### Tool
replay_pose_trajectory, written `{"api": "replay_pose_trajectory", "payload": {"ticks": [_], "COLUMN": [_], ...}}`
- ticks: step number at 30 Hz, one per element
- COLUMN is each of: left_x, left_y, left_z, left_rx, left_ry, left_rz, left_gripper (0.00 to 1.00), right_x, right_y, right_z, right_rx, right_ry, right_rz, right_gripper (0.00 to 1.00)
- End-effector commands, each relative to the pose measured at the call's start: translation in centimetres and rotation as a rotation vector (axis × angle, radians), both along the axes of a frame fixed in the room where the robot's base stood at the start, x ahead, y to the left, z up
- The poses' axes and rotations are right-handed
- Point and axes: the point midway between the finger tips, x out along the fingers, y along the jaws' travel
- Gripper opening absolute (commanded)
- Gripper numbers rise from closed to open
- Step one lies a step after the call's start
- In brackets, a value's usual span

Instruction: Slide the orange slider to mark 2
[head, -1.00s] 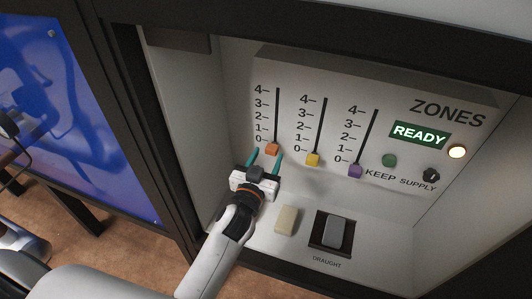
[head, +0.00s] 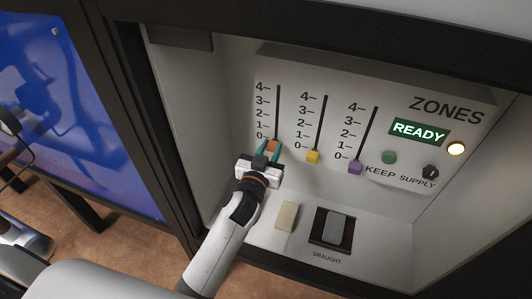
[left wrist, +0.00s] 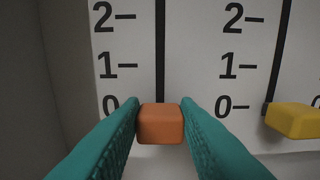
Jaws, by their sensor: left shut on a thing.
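The orange slider (head: 272,146) sits at the bottom of the leftmost slot, at mark 0 of its scale. In the left wrist view the orange slider (left wrist: 160,123) stands between the two teal fingers, level with the 0. My left gripper (head: 268,150) is shut on the orange slider, one finger on each side of it. Mark 2 (left wrist: 103,18) shows higher up beside the same slot, whose track above the knob is clear. My right gripper is not seen.
A yellow slider (head: 313,157) and a purple slider (head: 355,167) stand low in the slots to the right. A green button (head: 389,157), a black knob (head: 430,172) and a lit READY sign (head: 419,132) are further right. A grey rocker (head: 334,229) and a beige block (head: 287,216) are below.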

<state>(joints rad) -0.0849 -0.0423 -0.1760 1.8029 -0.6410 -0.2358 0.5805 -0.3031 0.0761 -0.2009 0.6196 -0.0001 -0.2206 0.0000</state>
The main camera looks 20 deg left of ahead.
Motion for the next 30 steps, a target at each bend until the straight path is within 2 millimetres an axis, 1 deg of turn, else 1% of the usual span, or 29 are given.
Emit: {"api": "replay_pose_trajectory", "payload": {"ticks": [2, 4, 9, 12, 15, 19, 28, 29, 30], "left_x": [0.0, 0.0, 0.0, 0.0, 0.0, 0.0, 0.0, 0.0, 0.0], "left_y": [0.1, 0.1, 0.2, 0.2, 0.3, 0.3, 0.3, 0.3, 0.3], "left_z": [0.5, 1.6, 5.4, 7.2, 8.3, 8.8, 8.6, 8.6, 8.6], "left_rx": [0.001, 0.001, 0.001, 0.001, 0.000, 0.001, 0.001, 0.001, 0.001], "left_ry": [0.000, -0.001, -0.005, -0.008, -0.010, -0.012, -0.013, -0.013, -0.012], "left_rz": [0.002, 0.003, 0.005, 0.006, 0.006, 0.006, 0.006, 0.006, 0.006], "left_gripper": [0.00, 0.00, 0.00, 0.00, 0.00, 0.00, 0.00, 0.33, 0.40], "right_x": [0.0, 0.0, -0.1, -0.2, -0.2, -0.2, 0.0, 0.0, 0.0], "right_y": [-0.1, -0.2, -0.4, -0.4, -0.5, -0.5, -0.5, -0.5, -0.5], "right_z": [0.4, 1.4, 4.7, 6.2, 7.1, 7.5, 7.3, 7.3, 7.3], "right_rx": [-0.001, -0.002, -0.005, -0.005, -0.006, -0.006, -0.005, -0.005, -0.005], "right_ry": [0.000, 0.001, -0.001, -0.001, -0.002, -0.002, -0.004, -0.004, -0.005], "right_rz": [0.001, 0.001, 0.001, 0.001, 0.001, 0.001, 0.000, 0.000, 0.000], "right_gripper": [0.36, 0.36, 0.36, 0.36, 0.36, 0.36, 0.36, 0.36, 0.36]}}
